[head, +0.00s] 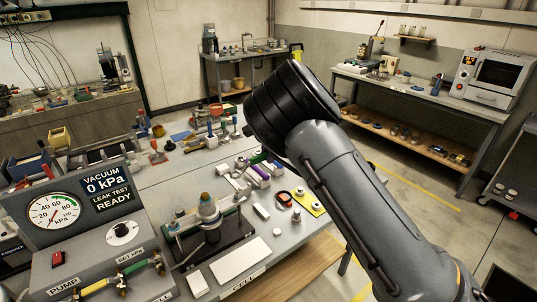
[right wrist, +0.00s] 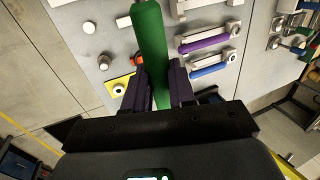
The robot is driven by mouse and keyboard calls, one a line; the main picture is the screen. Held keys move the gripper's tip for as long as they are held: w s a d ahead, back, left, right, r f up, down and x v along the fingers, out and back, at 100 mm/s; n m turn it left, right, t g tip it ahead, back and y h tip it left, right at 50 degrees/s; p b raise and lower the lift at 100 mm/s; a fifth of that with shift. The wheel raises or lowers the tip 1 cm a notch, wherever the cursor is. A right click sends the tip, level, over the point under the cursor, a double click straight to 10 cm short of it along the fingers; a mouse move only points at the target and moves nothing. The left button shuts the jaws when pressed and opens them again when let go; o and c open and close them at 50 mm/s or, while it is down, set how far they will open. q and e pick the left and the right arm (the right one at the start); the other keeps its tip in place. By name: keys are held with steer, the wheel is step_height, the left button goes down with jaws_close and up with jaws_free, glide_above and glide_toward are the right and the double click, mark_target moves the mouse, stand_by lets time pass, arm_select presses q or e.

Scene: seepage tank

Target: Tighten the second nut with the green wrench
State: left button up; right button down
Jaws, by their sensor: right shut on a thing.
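My right gripper (right wrist: 158,85) is shut on the green wrench (right wrist: 150,40). Its thick green handle runs up between the two dark fingers to the top edge of the right wrist view, and the wrench's head is out of sight there. In the head view my right arm covers most of the gripper, and a small bit of green (head: 258,157) shows beside it. The test cell (head: 208,208) stands on a dark base at the front of the bench. Which of its small parts is the second nut, I cannot tell. My left gripper is not in view.
Purple-handled (right wrist: 205,43) and blue-handled (right wrist: 209,71) tools lie in pale holders beside the green wrench. A yellow plate (head: 310,203), an orange ring (head: 283,197) and small pale cylinders lie near the bench's right edge. The gauge panel (head: 55,210) stands left of the cell.

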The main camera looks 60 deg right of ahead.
steer(key=shift+r, duration=0.1)
steer(key=shift+f+b, duration=0.9)
steer(key=shift+f, duration=0.8)
steer(key=shift+f+b, duration=0.75)
steer(key=shift+f, duration=0.55)
steer(key=shift+f, duration=0.6)
steer(key=shift+f+b, duration=0.4)
steer(key=shift+f, duration=0.1)
